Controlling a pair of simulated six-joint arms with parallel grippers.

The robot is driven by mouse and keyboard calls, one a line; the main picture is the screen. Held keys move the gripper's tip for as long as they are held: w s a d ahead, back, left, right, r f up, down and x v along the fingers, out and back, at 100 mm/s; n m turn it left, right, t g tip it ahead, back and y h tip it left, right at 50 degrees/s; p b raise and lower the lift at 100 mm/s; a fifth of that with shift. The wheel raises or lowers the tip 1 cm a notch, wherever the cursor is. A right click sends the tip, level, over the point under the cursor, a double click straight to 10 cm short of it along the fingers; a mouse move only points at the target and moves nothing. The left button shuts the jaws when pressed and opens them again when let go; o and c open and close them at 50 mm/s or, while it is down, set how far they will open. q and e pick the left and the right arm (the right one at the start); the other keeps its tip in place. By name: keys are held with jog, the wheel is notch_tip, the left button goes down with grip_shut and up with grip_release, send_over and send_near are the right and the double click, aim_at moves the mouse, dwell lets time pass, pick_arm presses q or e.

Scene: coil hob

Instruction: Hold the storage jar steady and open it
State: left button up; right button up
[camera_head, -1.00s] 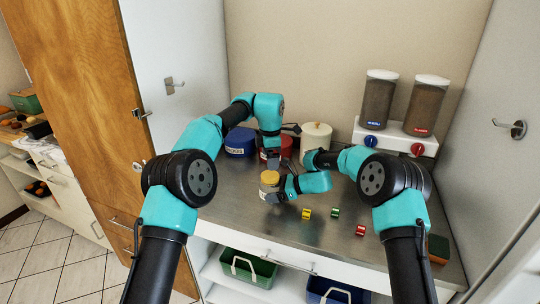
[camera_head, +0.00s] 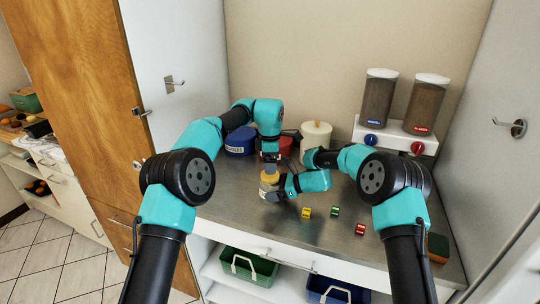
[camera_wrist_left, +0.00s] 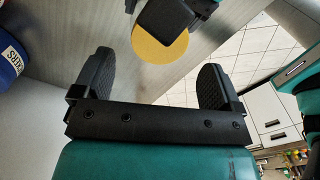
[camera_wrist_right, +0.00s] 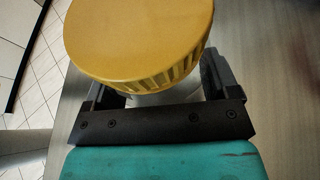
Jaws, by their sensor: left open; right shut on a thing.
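The storage jar stands on the metal worktop, with a yellow ribbed lid (camera_head: 270,177) on top and a pale body (camera_wrist_right: 165,97). The lid fills the top of the right wrist view (camera_wrist_right: 140,40). My right gripper (camera_head: 271,194) is shut on the jar's body, below the lid. My left gripper (camera_head: 270,166) points down over the lid, open, with nothing between its fingers. In the left wrist view the lid (camera_wrist_left: 160,52) shows beyond the open fingers, partly covered by a dark part. The fingers' exact height above the lid is hard to tell.
Blue (camera_head: 240,143), red (camera_head: 286,144) and cream (camera_head: 316,135) canisters stand behind the jar. Small yellow (camera_head: 306,213), green (camera_head: 335,211) and red (camera_head: 360,229) items lie to its right. Two dispensers (camera_head: 402,100) stand at the back right. The front worktop is mostly clear.

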pick_arm(q)
jog(key=shift+f, duration=2.4)
jog(key=shift+c, duration=0.4)
jog(key=c, duration=0.9)
jog(key=shift+o, duration=0.2)
jog(key=n, duration=0.6)
jog(key=shift+n, duration=0.4)
jog(key=o, duration=1)
jog(key=shift+r, duration=0.1)
jog(key=shift+r, duration=2.15)
